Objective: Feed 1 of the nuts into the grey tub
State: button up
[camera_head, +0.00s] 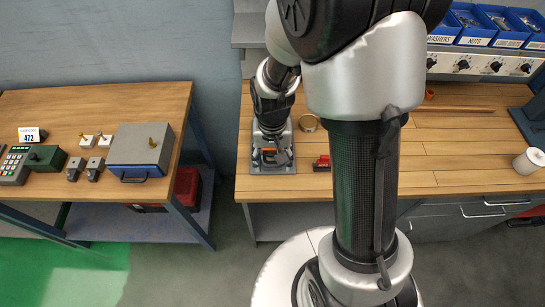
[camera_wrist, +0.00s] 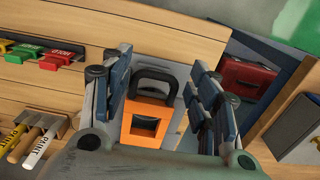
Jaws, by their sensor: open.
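The blue bin labelled NUTS (camera_head: 475,41) stands on the raised shelf at the far right in the head view. Its contents are too small to make out, and I see no single nut. A small pale grey round container (camera_head: 529,162) stands at the bench's right edge; I cannot tell if it is the grey tub. My gripper (camera_head: 273,158) points down over a grey plate (camera_head: 273,169) at the bench's left end, far from the bin. In the wrist view my gripper (camera_wrist: 160,75) is open around an orange block with a black handle (camera_wrist: 150,118); contact is unclear.
More blue bins (camera_head: 508,41) flank the nuts bin above a panel of knobs (camera_head: 463,65). A tan ring (camera_head: 309,122) and a red item (camera_head: 322,163) lie near my gripper. My arm hides part of the bench. The wrist view shows paint brushes (camera_wrist: 35,140) and a red case (camera_wrist: 245,77).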

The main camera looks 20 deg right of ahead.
notch_tip(320, 180, up, 12)
dwell(0.6)
jog(key=shift+c, duration=0.6)
